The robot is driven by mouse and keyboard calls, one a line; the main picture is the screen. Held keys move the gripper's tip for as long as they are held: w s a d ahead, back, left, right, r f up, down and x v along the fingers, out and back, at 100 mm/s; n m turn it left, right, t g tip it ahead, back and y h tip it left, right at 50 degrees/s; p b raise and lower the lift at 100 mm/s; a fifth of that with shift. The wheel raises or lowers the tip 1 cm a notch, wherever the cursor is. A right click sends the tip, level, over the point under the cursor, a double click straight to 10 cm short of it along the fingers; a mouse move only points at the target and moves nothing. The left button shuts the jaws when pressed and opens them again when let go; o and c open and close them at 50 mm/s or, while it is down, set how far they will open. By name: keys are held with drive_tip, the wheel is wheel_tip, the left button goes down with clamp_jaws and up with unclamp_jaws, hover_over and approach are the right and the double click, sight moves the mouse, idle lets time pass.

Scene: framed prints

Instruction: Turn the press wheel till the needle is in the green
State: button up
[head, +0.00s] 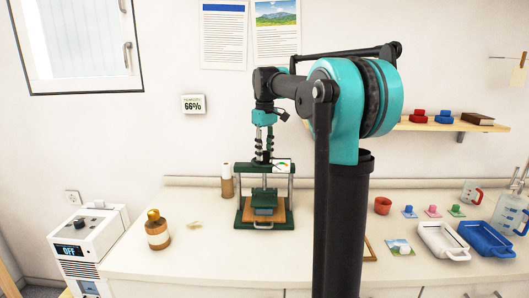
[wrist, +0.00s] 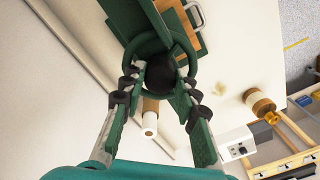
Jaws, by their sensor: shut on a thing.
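The green press (head: 249,168) stands on the counter against the wall, with a wooden board at its base. Its press wheel (wrist: 187,47) is a green ring around a black hub (wrist: 160,74) in the wrist view. My gripper (wrist: 160,82) is shut on the wheel from above, one finger at each side of the rim. In the head view my gripper (head: 264,148) hides most of the wheel. A small white gauge (head: 284,166) with a coloured scale sits on the press's crossbar at the right. Its needle is too small to read.
A brown bottle (head: 157,230) stands left of the press, and a white-and-brown roll (head: 227,181) stands close behind its left side. A white device reading OFF (head: 86,243) is at the far left. A red cup (head: 383,205), a white tray (head: 443,240) and a blue tray (head: 486,238) are at the right.

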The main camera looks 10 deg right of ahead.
drive_tip(key=m, duration=1.1)
drive_tip(key=shift+m, duration=1.8)
drive_tip(key=o, duration=1.2)
drive_tip(key=shift+c, duration=0.2)
drive_tip(key=shift+r, duration=4)
